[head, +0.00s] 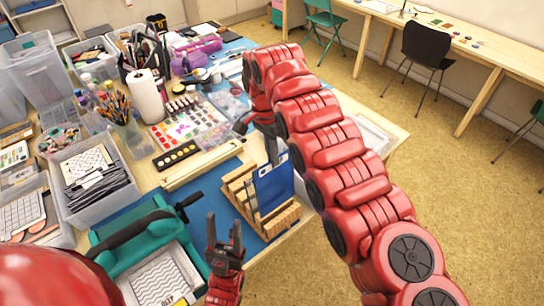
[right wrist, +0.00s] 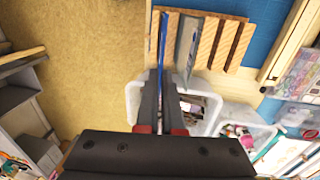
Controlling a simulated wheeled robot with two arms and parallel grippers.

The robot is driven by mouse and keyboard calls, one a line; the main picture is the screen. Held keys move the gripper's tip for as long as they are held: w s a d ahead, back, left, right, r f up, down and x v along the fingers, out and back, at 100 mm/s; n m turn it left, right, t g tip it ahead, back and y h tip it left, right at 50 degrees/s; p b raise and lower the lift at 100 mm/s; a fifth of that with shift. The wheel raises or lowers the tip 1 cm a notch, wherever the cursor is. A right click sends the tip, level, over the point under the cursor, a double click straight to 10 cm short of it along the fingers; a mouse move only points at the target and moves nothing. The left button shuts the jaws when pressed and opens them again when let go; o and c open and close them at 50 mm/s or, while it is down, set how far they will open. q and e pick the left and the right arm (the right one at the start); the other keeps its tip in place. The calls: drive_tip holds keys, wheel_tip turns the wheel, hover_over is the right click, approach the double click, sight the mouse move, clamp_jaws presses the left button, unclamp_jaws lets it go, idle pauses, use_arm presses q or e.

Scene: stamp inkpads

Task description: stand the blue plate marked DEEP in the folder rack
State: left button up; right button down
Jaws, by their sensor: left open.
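The blue plate (head: 276,188) is upright at the folder rack, with a small white label at its top edge, too small to read. The wooden folder rack (head: 286,220) has several slats. My right gripper (head: 271,160) is shut on the plate's top edge. In the right wrist view the plate (right wrist: 162,40) shows edge-on as a thin blue line between my right fingertips (right wrist: 161,75), by the rack's left end (right wrist: 215,42). Whether its lower edge rests in a slot is hidden. My left gripper (head: 225,225) is open and empty, in front of the rack.
A grey plate (right wrist: 187,45) stands in the rack beside the blue one. A teal press (head: 130,240) and a tray (head: 160,278) with a DEEP label are at the lower left. A paint set (head: 185,128) and paper roll (head: 146,97) stand behind.

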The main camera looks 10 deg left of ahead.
drive_tip(key=shift+s+d+f+b, duration=0.1)
drive_tip(key=shift+d+f+b, duration=0.05)
drive_tip(key=shift+f+b, duration=1.45)
drive_tip(key=shift+s+d+f+b, duration=0.1)
drive_tip(key=shift+f+b, duration=0.9)
drive_tip(key=shift+b, duration=1.1)
drive_tip(key=shift+s+d+f+b, duration=0.1)
drive_tip(key=shift+d+f+b, duration=0.05)
drive_tip(key=shift+f+b, duration=1.45)
drive_tip(key=shift+r, duration=0.3)
drive_tip(key=c, duration=1)
unclamp_jaws()
drive_tip(key=shift+w+a+r+p, duration=0.1)
drive_tip(key=shift+a+r+p, duration=0.05)
drive_tip(key=shift+r+p, duration=1.25)
drive_tip(key=shift+w+a+r+p, duration=0.1)
drive_tip(key=shift+r+p, duration=0.95)
drive_tip(key=shift+p, duration=0.5)
drive_tip(key=r, duration=0.1)
wheel_tip(320, 180, up, 6)
drive_tip(key=p, duration=1.2)
hover_over(275, 179)
drive_tip(key=w+a, duration=0.1)
drive_tip(key=a, duration=0.1)
drive_tip(key=shift+w+d+r, duration=0.15)
drive_tip(key=shift+d+r, duration=0.05)
drive_tip(key=shift+d, duration=0.05)
